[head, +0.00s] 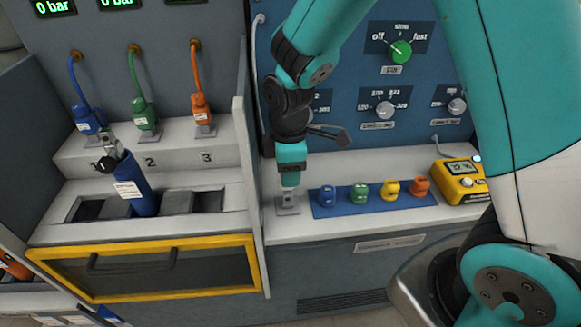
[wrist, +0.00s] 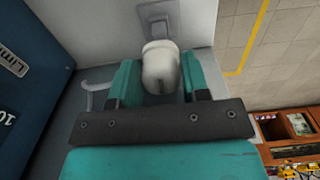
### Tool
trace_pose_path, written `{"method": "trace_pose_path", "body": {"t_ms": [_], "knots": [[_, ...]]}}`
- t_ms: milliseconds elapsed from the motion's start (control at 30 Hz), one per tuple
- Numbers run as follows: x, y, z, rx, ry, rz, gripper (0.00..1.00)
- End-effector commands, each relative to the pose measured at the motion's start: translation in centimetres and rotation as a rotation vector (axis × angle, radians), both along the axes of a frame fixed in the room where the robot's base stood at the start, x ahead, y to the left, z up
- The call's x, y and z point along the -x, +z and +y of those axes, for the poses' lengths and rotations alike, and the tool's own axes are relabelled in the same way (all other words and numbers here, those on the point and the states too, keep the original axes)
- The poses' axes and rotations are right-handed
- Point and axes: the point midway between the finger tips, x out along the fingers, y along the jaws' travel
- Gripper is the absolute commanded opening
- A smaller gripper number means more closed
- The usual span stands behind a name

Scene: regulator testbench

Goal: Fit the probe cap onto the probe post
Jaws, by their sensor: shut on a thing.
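My gripper (head: 290,178) points down at the left end of the pale ledge, just right of the upright divider. In the wrist view, its two teal fingers (wrist: 160,84) are shut on a whitish rounded piece, which I take for the probe cap (wrist: 161,68). A small grey plate with an upright part, seemingly the probe post (head: 288,207), stands directly under the gripper. It also shows at the top of the wrist view (wrist: 156,12), close to the cap. I cannot tell whether cap and post touch.
Right of the gripper, blue, green, yellow and orange fittings stand on a blue strip (head: 340,208). A yellow meter (head: 460,182) is farther right. The divider (head: 243,150) is close on the left; beyond it a blue cylinder (head: 133,185) stands in a rack. Knobs fill the panel behind.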

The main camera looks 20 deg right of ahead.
Motion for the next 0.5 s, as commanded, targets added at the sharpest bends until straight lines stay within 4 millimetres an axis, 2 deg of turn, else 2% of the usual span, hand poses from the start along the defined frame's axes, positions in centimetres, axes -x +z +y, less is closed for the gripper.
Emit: {"method": "trace_pose_path", "body": {"t_ms": [33, 167, 500], "knots": [[0.0, -0.9, 0.0, 0.000, 0.000, 0.000, 0.14], [0.0, -1.9, 0.0, 0.000, -0.001, 0.000, 0.14], [0.0, -1.4, -0.1, 0.000, -0.001, 0.000, 0.14]]}}
